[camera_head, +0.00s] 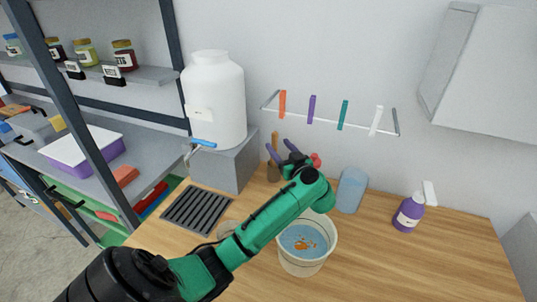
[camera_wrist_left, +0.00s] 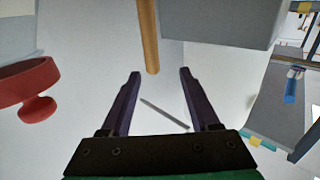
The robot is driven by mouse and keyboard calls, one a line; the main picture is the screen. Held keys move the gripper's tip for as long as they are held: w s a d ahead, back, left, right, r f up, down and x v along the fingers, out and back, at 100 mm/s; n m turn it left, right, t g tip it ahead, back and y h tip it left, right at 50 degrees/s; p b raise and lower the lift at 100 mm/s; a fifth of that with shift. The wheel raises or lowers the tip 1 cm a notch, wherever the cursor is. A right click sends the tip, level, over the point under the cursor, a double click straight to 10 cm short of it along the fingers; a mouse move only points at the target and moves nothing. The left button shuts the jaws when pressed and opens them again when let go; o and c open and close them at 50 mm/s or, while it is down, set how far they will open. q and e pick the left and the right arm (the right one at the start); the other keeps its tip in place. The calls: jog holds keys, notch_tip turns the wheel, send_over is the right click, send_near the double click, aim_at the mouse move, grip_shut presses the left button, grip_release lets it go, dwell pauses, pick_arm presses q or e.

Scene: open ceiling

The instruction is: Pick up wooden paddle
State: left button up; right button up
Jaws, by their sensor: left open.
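The wooden paddle shows its light brown handle (camera_head: 275,138) upright at the back of the counter, above a small brown holder (camera_head: 273,173) near the wall. My left gripper (camera_head: 282,149) is open, with its purple fingers at the handle in the head view. In the left wrist view the handle (camera_wrist_left: 149,36) comes down from the top edge, and its end lies between the lines of the two open fingers (camera_wrist_left: 158,73). I cannot tell whether either finger touches it. The paddle's lower part is hidden. My right gripper is not in view.
A white dispenser (camera_head: 214,97) on a grey block (camera_head: 232,167) stands left of the gripper. A red knobbed object (camera_wrist_left: 28,82) is close by. A blue pitcher (camera_head: 351,190), a fish bucket (camera_head: 304,262) and a purple spray bottle (camera_head: 409,212) stand right.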

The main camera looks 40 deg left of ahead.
aim_at(276, 137)
pick_arm(q)
jog(key=w+a, duration=0.1)
jog(key=w+a+p, duration=0.1)
jog(key=w, duration=0.1)
jog(key=shift+a+r, duration=0.35)
jog(key=shift+a, duration=0.05)
jog(key=x, duration=0.2)
jog(key=shift+a+f+p, duration=0.2)
jog(key=shift+a+p, duration=0.1)
jog(key=shift+a, duration=0.2)
jog(key=shift+d, duration=0.25)
jog(key=c, duration=0.9)
jog(key=shift+a, duration=0.1)
grip_shut()
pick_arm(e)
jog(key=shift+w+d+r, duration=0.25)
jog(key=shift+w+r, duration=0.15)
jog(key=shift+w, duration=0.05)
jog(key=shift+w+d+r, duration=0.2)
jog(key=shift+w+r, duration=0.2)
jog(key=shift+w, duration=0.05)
